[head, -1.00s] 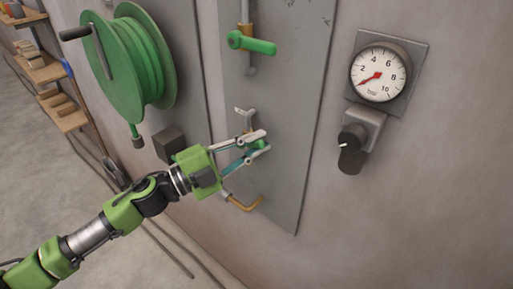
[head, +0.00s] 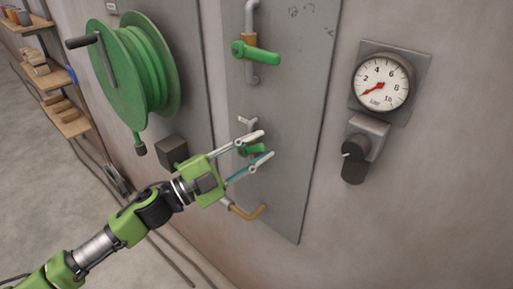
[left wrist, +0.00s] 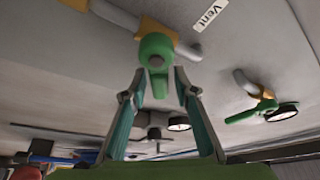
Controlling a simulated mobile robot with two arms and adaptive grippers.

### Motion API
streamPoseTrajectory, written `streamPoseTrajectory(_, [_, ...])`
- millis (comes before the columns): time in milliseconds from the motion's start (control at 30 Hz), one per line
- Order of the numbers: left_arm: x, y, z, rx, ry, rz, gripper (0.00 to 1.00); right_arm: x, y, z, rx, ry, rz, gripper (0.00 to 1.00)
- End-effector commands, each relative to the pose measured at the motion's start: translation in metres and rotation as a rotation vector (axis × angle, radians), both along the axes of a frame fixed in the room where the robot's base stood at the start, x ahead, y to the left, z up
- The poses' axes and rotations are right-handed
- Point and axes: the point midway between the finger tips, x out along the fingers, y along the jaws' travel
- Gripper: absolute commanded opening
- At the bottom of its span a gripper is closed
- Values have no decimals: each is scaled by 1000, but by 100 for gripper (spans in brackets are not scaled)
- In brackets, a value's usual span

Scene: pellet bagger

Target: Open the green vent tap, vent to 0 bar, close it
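The green vent tap (left wrist: 156,50) sits on a pipe with yellow fittings in the left wrist view, beside a label reading "Vent". Its handle points down in that picture, between my fingers and roughly crosswise to the pipe. In the head view the tap (head: 247,150) is partly hidden by my fingers. My left gripper (head: 267,144) is open, one finger on each side of the handle, with gaps visible in the wrist view (left wrist: 157,78). The gauge (head: 381,82) has its red needle below 2, near the low end. My right gripper is not in view.
A second green lever tap (head: 257,53) is higher on the grey panel (head: 295,120). A black knob (head: 354,162) is below the gauge. A green hose reel (head: 145,70) and a dark box (head: 171,151) are left of the panel. Shelves (head: 50,80) stand far left.

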Motion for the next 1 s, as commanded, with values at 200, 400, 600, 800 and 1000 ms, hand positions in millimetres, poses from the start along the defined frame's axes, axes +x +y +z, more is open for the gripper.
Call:
streamPoseTrajectory(200, [0, 0, 0, 0, -1, -1, 32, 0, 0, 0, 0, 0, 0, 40])
streamPoseTrajectory(400, [-2, 3, -1, 1, 0, 0, 32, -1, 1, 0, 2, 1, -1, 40])
streamPoseTrajectory(600, [-18, 25, -9, 3, 4, 1, 32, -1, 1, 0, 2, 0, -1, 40])
streamPoseTrajectory(800, [-40, 57, -18, 2, 5, 1, 32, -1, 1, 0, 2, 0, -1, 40])
streamPoseTrajectory(1000, [-57, 81, -24, 2, 3, 1, 32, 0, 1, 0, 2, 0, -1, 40])
